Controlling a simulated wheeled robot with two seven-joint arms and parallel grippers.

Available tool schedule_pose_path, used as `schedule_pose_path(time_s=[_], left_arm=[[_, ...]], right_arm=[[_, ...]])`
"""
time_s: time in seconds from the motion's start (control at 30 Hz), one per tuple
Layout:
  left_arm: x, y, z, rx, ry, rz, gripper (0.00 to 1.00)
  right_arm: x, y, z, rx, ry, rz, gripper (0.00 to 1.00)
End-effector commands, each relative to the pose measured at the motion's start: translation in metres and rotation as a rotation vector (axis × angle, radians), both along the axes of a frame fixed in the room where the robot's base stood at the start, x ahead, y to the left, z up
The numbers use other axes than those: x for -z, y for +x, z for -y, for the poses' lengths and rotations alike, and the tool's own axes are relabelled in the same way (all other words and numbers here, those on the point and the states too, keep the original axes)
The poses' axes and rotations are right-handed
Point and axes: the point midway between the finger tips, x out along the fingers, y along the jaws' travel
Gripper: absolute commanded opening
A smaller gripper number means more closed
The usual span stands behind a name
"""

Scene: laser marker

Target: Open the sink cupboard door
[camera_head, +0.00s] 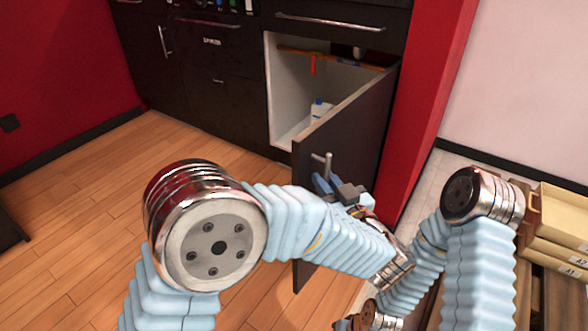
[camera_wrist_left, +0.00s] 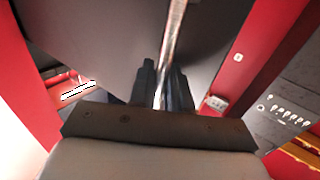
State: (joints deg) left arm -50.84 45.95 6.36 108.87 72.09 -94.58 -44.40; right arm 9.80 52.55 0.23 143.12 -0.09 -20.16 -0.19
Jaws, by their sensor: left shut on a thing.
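The sink cupboard door (camera_head: 352,140) is dark and stands swung open, hinged on the right side of the opening. The white cupboard interior (camera_head: 296,87) shows behind it. My left gripper (camera_head: 326,180) is at the door's outer face, on its metal bar handle (camera_head: 322,160). In the left wrist view the two dark fingers of the gripper (camera_wrist_left: 162,85) are shut on the silver handle (camera_wrist_left: 174,45), which runs between them. My right arm shows at the right of the head view, but its gripper is not clearly seen.
Dark drawers (camera_head: 212,65) are to the left. A red wall (camera_head: 428,110) is close on the right. Labelled boxes (camera_head: 560,225) sit at far right. Wooden floor at left is clear.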

Motion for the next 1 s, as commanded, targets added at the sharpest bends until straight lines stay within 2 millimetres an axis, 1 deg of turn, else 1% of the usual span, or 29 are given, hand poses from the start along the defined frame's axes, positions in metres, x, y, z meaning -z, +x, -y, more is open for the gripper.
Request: schedule_pose_path(time_s=[0.03,0.1,0.2,0.3,0.73,0.77,0.8,0.83,1.0], left_arm=[[-0.001,-0.005,0.008,-0.002,0.003,0.001,0.00],[-0.001,-0.010,0.017,-0.003,0.004,0.001,0.00],[-0.001,-0.015,0.027,-0.003,0.004,-0.001,0.00],[-0.001,-0.018,0.033,-0.003,0.002,0.000,0.00],[0.000,-0.019,0.036,-0.002,0.002,0.000,0.00],[0.000,-0.019,0.036,-0.002,0.002,0.000,0.20],[-0.001,-0.019,0.036,-0.002,0.002,0.000,0.26],[0.000,-0.019,0.036,-0.001,0.002,0.000,0.29],[0.000,-0.019,0.036,-0.001,0.001,0.000,0.29]], right_arm=[[-0.002,0.000,0.000,0.000,0.000,0.001,0.43],[-0.003,0.000,0.000,0.000,-0.001,0.001,0.43],[-0.004,0.000,0.000,0.000,-0.001,0.001,0.43],[-0.004,0.000,0.001,0.000,-0.001,0.001,0.43],[-0.004,0.000,0.001,0.001,-0.001,0.000,0.43],[-0.004,0.000,0.001,0.001,-0.001,0.000,0.43],[-0.004,0.000,0.001,0.000,-0.001,0.001,0.43],[-0.004,0.000,0.001,0.000,-0.001,0.001,0.43],[-0.004,0.000,0.000,0.000,-0.001,0.001,0.43]])
